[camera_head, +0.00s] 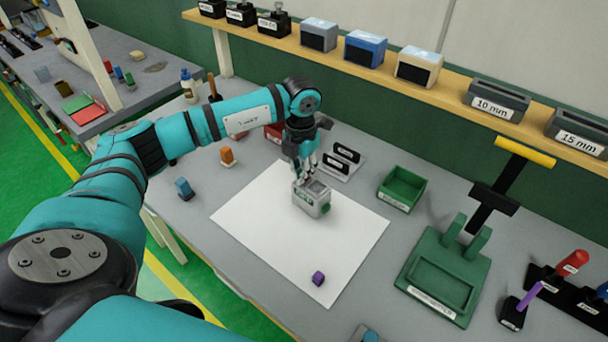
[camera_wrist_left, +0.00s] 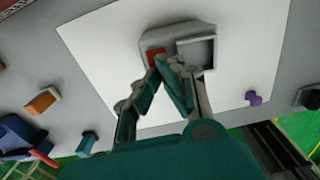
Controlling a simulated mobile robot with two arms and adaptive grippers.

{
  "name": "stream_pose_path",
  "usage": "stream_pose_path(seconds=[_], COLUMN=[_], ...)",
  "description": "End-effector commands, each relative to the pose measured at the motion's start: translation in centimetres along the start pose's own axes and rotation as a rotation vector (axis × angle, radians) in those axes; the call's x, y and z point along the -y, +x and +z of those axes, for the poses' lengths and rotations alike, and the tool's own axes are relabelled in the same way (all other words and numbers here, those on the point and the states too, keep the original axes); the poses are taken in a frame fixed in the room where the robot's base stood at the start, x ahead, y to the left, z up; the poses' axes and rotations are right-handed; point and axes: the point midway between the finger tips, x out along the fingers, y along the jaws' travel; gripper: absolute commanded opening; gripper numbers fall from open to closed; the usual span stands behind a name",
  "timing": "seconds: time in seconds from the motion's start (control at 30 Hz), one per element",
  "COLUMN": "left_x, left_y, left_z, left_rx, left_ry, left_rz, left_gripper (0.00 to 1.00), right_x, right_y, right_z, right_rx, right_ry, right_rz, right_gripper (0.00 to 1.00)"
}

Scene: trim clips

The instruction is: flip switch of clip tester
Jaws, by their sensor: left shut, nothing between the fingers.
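The clip tester (camera_head: 316,203) is a small grey box with green parts, standing on a white sheet on the bench. In the left wrist view the tester (camera_wrist_left: 205,42) shows a square recess on its top and a red part (camera_wrist_left: 155,57) beside it, partly hidden by my fingers. My left gripper (camera_head: 304,178) points down at the tester, with its fingertips (camera_wrist_left: 165,65) shut together and empty over the side near the red part. Whether the fingertips touch the tester I cannot tell. My right gripper is not in view.
A purple piece (camera_head: 318,279) lies on the white sheet (camera_head: 345,245). An orange block (camera_head: 227,156) and a blue block (camera_head: 184,188) stand left. A green bin (camera_head: 402,188) and a green press (camera_head: 443,270) stand right. A shelf (camera_head: 390,72) with boxes runs along the back.

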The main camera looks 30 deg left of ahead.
Motion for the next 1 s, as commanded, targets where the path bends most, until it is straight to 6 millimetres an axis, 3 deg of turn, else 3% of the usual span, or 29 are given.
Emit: stream_pose_path(seconds=[0.7, 1.0], left_x=[-0.1, -0.1], left_y=[-6.2, -6.3], left_z=[0.1, 0.1], left_rx=[0.005, 0.004], left_ry=[-0.001, -0.001], left_rz=[0.0, 0.0], left_gripper=[0.0, 0.0], right_x=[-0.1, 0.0], right_y=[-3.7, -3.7], right_z=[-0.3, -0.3], right_rx=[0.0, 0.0], right_ry=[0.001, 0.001], right_rz=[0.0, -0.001], right_gripper=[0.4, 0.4])
